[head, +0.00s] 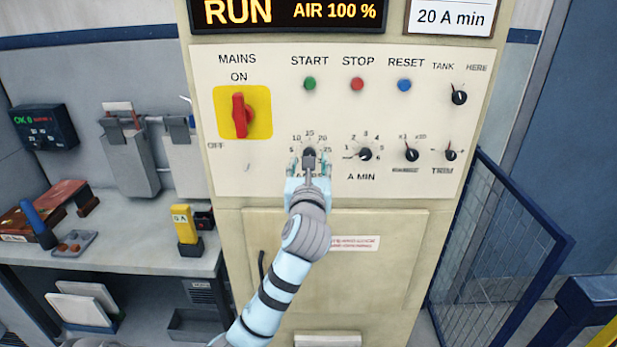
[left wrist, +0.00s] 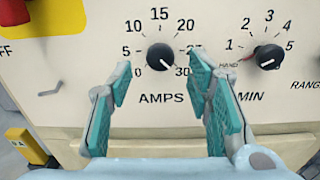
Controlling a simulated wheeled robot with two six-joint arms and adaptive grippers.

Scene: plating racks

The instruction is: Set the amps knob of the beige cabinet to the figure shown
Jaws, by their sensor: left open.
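The beige cabinet (head: 225,190) fills the middle of the head view. Its amps knob (left wrist: 160,57) is black and round, on a scale from 0 to 30, and its pale mark points to the lower right, towards 30. In the head view the amps knob (head: 309,152) is partly covered by my gripper. A white sign (head: 449,18) at the top right reads "20 A min". My left gripper (head: 308,165) is open in front of the knob. In the left wrist view its teal finger pads (left wrist: 160,82) stand apart, below and either side of the knob. I cannot tell whether they touch the panel.
The A MIN knob (head: 364,154) is close on the right. The red mains switch (head: 241,115) on its yellow plate is to the upper left. Start, stop and reset buttons (head: 357,84) are above. A blue mesh fence (head: 500,240) stands at the right, a bench (head: 130,255) at the left.

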